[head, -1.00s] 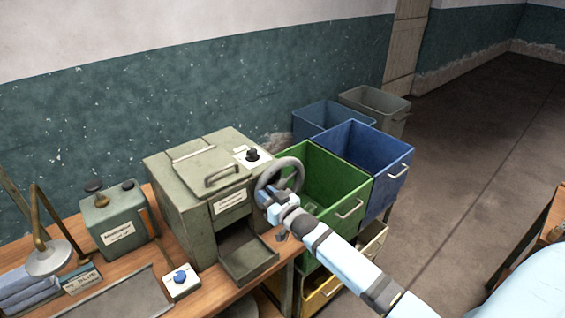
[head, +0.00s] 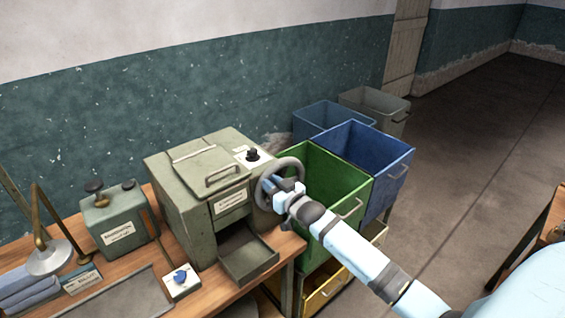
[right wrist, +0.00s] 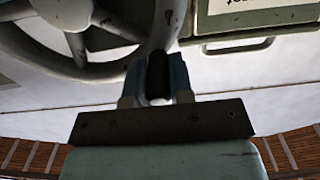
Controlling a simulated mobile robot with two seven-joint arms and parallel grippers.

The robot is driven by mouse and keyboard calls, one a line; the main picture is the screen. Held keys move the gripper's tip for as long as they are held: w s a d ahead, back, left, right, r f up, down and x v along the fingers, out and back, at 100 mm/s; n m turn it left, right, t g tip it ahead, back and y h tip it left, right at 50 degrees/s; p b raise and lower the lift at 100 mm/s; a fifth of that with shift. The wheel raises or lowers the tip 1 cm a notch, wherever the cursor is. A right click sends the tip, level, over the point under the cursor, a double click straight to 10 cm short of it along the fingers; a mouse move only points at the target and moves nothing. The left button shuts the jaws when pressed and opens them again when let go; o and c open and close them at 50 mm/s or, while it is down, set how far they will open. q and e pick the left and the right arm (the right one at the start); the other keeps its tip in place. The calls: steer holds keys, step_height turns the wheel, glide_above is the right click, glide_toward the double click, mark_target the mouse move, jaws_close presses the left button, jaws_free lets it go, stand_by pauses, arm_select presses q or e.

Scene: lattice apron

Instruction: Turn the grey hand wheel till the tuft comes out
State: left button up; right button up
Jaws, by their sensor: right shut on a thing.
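The grey hand wheel (head: 283,168) is on the right side of a grey-green machine (head: 205,185). My right gripper (head: 277,188) is at the wheel's lower part. In the right wrist view, the wheel (right wrist: 100,72) fills the upper left, and my right gripper (right wrist: 158,80) is shut on a dark handle (right wrist: 158,75) at its rim. The machine's open tray (head: 249,256) at the front looks empty. I see no tuft. My left gripper is not in view.
Green (head: 330,190) and blue (head: 372,155) bins stand right of the machine, close to my right arm.

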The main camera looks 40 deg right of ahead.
steer(key=d, duration=0.1)
steer(key=d+r, duration=0.1)
steer(key=d, duration=0.1)
steer(key=shift+r, duration=0.15)
steer(key=shift+d, duration=0.3)
steer(key=o, duration=0.8)
steer(key=shift+w, duration=0.1)
glide_toward(274, 170)
steer(key=shift+s+r, duration=0.2)
steer(key=shift+s, duration=0.5)
steer(key=shift+a, duration=0.1)
steer(key=s+a+f+n+g+y, duration=0.1)
steer(key=s+a+f+g, duration=0.6)
steer(key=s+a+f, duration=1.4)
steer(key=s+a, duration=0.1)
steer(key=s, duration=0.3)
steer(key=shift+f, duration=0.3)
